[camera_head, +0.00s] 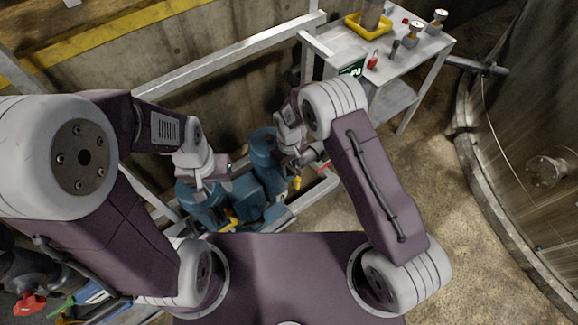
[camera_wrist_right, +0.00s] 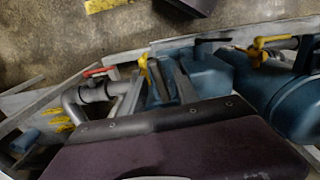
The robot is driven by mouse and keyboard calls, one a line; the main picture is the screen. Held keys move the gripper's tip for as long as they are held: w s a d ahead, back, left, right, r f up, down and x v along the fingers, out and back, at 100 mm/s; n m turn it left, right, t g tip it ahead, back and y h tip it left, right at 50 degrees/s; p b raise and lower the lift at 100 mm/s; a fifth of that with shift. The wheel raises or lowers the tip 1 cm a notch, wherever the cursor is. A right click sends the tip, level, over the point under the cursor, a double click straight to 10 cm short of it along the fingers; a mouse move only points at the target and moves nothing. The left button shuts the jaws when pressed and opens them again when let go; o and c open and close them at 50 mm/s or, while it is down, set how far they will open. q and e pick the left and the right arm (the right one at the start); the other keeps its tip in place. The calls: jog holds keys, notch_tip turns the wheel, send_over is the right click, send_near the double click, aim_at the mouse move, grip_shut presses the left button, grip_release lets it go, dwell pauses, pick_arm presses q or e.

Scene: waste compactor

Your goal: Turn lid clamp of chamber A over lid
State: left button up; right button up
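Blue chamber machinery stands low in the head view. One blue cylindrical body (camera_head: 264,147) is beside my right gripper, and another (camera_head: 200,208) is below my left gripper. Which one is chamber A, I cannot tell. A yellow part (camera_head: 296,183) sits below my right gripper, and another (camera_head: 229,222) is near the left body. My right gripper (camera_head: 290,153) is close above the machinery. In the right wrist view its fingers (camera_wrist_right: 172,85) appear apart near a yellow handle (camera_wrist_right: 145,65); contact is unclear. My left gripper (camera_head: 206,190) is over the left body, its fingertips too small to read.
A metal frame rail (camera_head: 230,55) runs behind the machinery. A grey pipe with a red-handled valve (camera_wrist_right: 95,88) is left of my right gripper in the wrist view. A metal table (camera_head: 430,48) with a yellow tray (camera_head: 368,27) stands behind right. Floor on the right is clear.

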aim_at(289, 166)
notch_tip(289, 166, up, 9)
jog(key=shift+r+b, duration=0.1)
jog(key=shift+b, duration=0.5)
jog(key=shift+d, duration=0.1)
